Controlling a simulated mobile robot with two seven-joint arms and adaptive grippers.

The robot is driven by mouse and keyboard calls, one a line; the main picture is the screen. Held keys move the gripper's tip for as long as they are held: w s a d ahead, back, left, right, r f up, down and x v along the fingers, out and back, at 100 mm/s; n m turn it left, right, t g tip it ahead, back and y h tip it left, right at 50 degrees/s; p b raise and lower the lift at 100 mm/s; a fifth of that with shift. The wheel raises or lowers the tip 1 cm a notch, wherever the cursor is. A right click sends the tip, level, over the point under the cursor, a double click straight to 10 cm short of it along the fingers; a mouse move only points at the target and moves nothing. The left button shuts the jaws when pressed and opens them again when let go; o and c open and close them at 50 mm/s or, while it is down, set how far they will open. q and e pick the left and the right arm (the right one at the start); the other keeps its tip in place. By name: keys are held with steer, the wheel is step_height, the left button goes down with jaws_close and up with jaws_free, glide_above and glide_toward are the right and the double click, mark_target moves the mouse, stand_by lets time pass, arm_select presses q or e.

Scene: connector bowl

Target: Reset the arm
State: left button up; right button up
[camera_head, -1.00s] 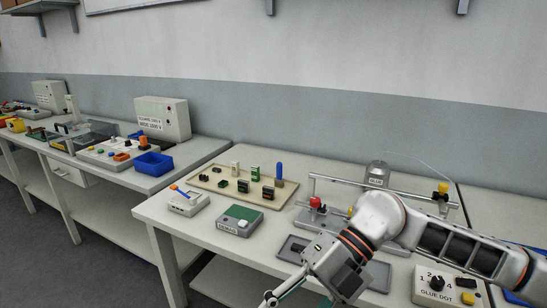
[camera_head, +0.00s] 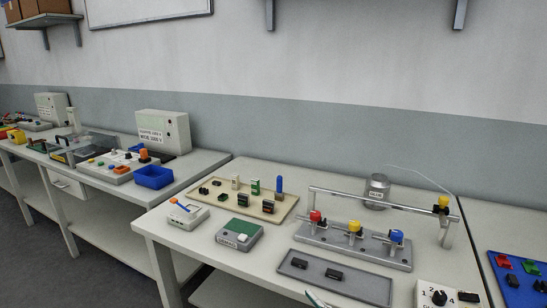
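Only a small light piece with a teal edge, apparently the tip of my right gripper (camera_head: 317,299), shows at the bottom edge, in front of the grey tray (camera_head: 345,284). The rest of that gripper and its arm are out of view, so its opening and any grip are hidden. My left gripper is not in view.
The bench holds a beige board (camera_head: 222,203) with connectors, a green-topped device (camera_head: 240,234), a small white device (camera_head: 185,215) and a rail fixture (camera_head: 352,245) with red, yellow and blue knobs. A glue canister (camera_head: 377,188) stands behind. A blue tray (camera_head: 520,285) is at right.

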steer(key=s+d+f+m+g+h, duration=0.2)
steer(key=s+d+f+h, duration=0.1)
steer(key=f, duration=0.6)
steer(key=s+d+f+m+g+h, duration=0.2)
steer(key=s+d+f+h, duration=0.1)
steer(key=s+d+f, duration=0.3)
steer(key=s+d+f+m+g+h, duration=0.2)
steer(key=s+d+f, duration=0.3)
steer(key=f, duration=0.7)
steer(key=shift+s+f+h, duration=0.4)
steer(key=shift+s+h, duration=0.2)
steer(key=shift+s, duration=0.6)
